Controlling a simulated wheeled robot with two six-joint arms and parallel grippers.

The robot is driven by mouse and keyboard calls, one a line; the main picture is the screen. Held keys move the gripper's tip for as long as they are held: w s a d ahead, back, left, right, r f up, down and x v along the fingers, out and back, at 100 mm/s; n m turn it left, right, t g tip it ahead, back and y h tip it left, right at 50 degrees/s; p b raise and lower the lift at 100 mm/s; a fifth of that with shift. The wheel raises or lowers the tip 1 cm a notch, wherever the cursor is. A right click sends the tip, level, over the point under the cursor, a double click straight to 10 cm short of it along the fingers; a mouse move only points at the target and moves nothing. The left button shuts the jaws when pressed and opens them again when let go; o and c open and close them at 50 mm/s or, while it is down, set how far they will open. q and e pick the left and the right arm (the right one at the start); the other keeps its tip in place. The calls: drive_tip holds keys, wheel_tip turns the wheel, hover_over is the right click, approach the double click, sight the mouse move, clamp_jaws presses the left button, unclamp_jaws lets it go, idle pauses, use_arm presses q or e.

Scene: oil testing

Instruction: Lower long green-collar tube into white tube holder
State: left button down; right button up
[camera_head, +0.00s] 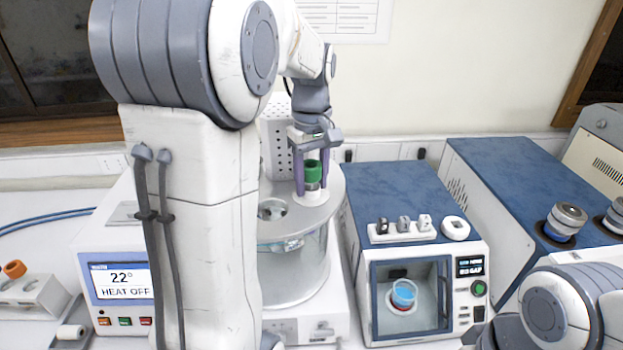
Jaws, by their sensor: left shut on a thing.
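My left gripper (312,187) reaches down from above in the middle of the view, its purple fingers on either side of the green-collar tube (313,172). It is shut on this tube, which stands upright. Only the green collar and a short pale part beneath it show. The white tube holder (311,198) sits on the lid of the round glass bath, directly below the collar. The tube's lower part is hidden, and I cannot tell how deep it sits. My right gripper is not in view; only a link of that arm shows at the lower right.
The glass bath (292,275) has a second round opening (271,210) in its lid. A heater unit (120,285) stands left, partly behind my arm. A blue-topped box (395,185) with a windowed chamber stands right. An orange-capped item (14,269) is at far left.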

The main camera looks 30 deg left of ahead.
use_arm(q)
drive_tip(key=shift+f+b, duration=0.5)
drive_tip(key=shift+f, duration=0.25)
drive_tip(key=c, duration=0.6)
unclamp_jaws()
drive_tip(key=shift+s, duration=0.1)
drive_tip(key=shift+d+f, duration=0.1)
drive_tip(key=shift+r+p, duration=0.8)
wheel_tip(320, 180, up, 10)
drive_tip(key=p, duration=0.8)
drive_tip(key=shift+f, duration=0.1)
